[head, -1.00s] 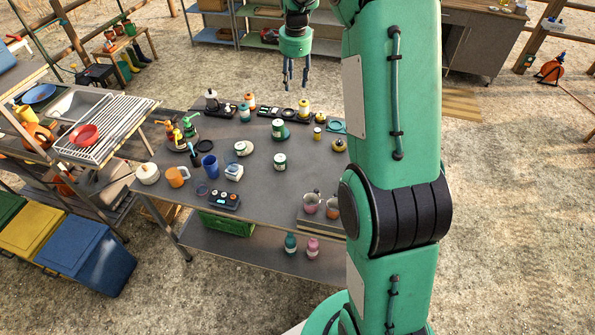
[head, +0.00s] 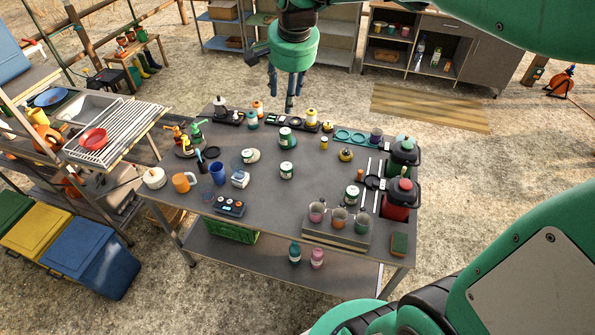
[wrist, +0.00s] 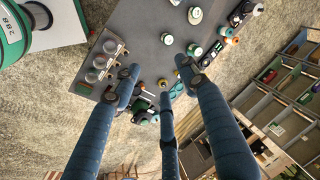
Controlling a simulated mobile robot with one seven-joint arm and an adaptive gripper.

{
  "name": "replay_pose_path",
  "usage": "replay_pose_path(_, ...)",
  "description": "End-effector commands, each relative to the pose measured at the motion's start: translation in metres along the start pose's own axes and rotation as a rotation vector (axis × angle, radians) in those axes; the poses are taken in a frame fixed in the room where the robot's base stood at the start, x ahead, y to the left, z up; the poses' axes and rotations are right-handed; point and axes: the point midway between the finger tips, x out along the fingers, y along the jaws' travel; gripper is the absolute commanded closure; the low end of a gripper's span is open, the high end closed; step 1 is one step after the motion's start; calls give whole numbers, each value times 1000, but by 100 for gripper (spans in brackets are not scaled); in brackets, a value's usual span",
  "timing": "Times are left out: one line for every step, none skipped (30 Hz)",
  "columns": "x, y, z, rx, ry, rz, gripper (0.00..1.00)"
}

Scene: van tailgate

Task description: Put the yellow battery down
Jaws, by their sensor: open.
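My gripper (head: 288,95) hangs high above the far edge of the table in the head view. Its blue fingers are spread with nothing between them, as the wrist view also shows (wrist: 160,78). A small yellow cylinder (head: 324,142) stands on the grey table (head: 255,198), right of the middle; it may be the yellow battery, but it is too small to be sure. A dark-and-yellow round item (head: 345,154) sits just right of it. A small yellow item (wrist: 162,83) shows between the fingertips in the wrist view, well below them on the table.
Several jars and bottles stand along the table's far side. Mugs (head: 184,181) stand at the left. Shelves (head: 330,42) lie behind. The table's middle front is clear.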

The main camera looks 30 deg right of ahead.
Motion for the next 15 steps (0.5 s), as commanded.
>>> replay_pose_path(-9, 5, 12, -40, 6, -9, 56)
replay_pose_path(-12, 8, 20, -65, 9, -14, 56)
replay_pose_path(-17, 12, 29, -100, 13, -19, 56)
replay_pose_path(-21, 15, 36, -126, 16, -24, 56)
replay_pose_path(-24, 18, 43, -152, 19, -28, 56)
replay_pose_path(-29, 23, 52, -186, 23, -33, 56)
replay_pose_path(-32, 26, 58, -211, 27, -38, 56)
replay_pose_path(-34, 30, 66, -238, 30, -41, 56)
replay_pose_path(-38, 34, 74, -272, 35, -47, 56)
replay_pose_path(-41, 38, 81, -298, 38, -51, 56)
replay_pose_path(-43, 42, 88, -323, 42, -55, 56)
replay_pose_path(-46, 47, 97, -357, 47, -60, 56)
replay_pose_path(-48, 51, 103, -383, 51, -64, 56)
replay_pose_path(-50, 55, 110, -409, 55, -68, 56)
replay_pose_path(-52, 60, 119, -443, 61, -74, 56)
